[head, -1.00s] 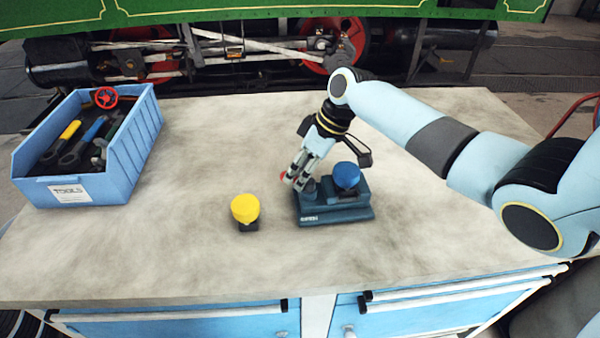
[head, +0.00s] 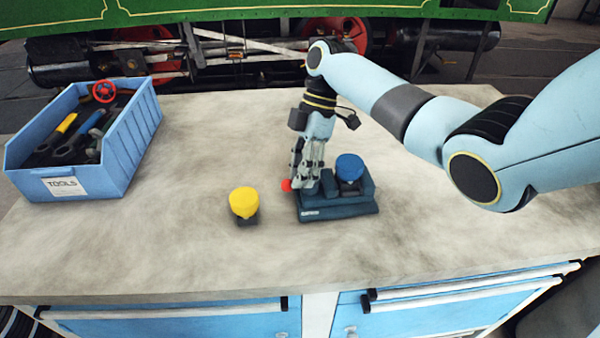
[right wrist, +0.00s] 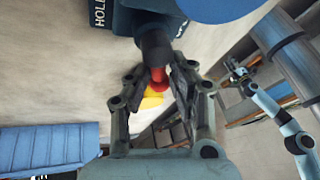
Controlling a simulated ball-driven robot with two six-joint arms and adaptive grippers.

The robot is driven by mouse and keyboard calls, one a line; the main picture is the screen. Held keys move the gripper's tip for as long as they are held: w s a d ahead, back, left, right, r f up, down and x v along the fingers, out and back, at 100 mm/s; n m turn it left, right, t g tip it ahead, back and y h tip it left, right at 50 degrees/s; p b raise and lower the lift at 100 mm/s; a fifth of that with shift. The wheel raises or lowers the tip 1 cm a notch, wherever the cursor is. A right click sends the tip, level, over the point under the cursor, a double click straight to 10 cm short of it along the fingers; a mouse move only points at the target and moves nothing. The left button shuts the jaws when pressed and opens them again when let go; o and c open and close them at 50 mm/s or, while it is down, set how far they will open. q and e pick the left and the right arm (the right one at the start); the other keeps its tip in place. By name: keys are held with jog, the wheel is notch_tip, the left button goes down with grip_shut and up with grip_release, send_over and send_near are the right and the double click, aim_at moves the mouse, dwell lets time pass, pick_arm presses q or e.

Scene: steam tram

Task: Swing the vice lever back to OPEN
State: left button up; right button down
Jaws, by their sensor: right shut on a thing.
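The vice (head: 340,208) is a dark blue block on the bench, with a blue round cap (head: 350,167) on top. Its lever ends in a red knob (head: 286,185) that sticks out at the vice's left side. My right gripper (head: 305,184) points down at the vice's left end and is shut on the lever. In the right wrist view the red lever (right wrist: 160,78) sits between the fingers, below a dark round pivot (right wrist: 155,45). Lettering starting "HOL" shows on the vice there. My left gripper (right wrist: 235,70) shows small in the right wrist view, its jaws unclear.
A yellow cap on a dark base (head: 244,204) stands just left of the vice. A blue tool bin (head: 115,170) with several tools and a red handwheel is at the left. The bench (head: 200,260) is clear in front, and drawers are below its front edge.

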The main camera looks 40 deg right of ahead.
jog(key=n, duration=0.1)
jog(key=n+g, duration=0.1)
jog(key=n, duration=0.1)
jog(key=n+h, duration=0.1)
jog(key=shift+s+r+n+g+b, duration=0.15)
jog(key=shift+s+n+g+b, duration=0.1)
jog(key=shift+n+g+b, duration=0.15)
dwell(0.4)
jog(key=c, duration=1.3)
grip_release()
jog(key=shift+o, duration=0.2)
jog(key=shift+s, duration=0.1)
